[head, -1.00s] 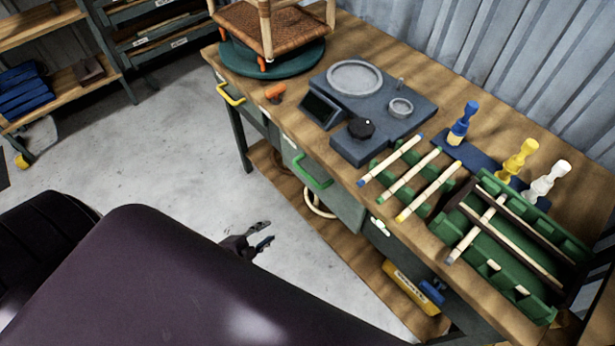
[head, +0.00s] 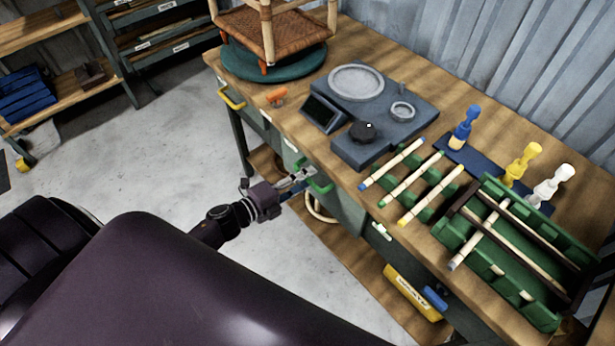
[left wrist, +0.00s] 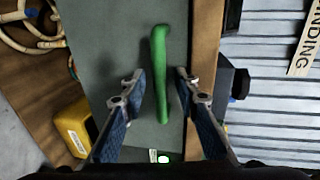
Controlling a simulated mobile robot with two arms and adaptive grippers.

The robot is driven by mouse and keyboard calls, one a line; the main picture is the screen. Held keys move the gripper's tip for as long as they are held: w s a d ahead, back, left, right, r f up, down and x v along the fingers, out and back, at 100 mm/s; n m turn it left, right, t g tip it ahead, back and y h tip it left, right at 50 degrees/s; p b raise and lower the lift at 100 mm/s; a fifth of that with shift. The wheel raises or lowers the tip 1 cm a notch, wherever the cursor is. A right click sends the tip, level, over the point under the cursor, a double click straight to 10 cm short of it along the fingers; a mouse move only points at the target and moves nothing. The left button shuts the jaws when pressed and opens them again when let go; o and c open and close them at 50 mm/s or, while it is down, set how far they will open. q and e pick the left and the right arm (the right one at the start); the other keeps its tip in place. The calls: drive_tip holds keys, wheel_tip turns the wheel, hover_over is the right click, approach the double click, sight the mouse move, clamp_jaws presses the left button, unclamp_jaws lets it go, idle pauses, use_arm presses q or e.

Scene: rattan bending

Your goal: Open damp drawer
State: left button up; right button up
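The drawer with the green handle (head: 316,179) is in the workbench's front, below the grey station. In the left wrist view the green handle (left wrist: 160,75) runs lengthwise on a grey-green drawer front (left wrist: 105,60). My left gripper (head: 300,178) is at this handle in the head view. In the left wrist view my left gripper (left wrist: 158,85) is open, one blue-padded finger on each side of the handle's near part, with gaps visible. The drawer looks shut. My right gripper is not in view.
A yellow-handled drawer (head: 232,97) is to the left. The benchtop holds a grey station (head: 370,125), sticks on green racks (head: 425,200) and a woven stool (head: 262,35). A yellow bin (head: 408,292) sits on the lower shelf. The floor before the bench is clear.

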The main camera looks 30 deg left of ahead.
use_arm(q)
drive_tip(key=shift+w+d+f, duration=0.15)
drive_tip(key=shift+w+d, duration=0.05)
drive_tip(key=shift+w, duration=0.2)
drive_tip(key=shift+c, duration=0.3)
clamp_jaws()
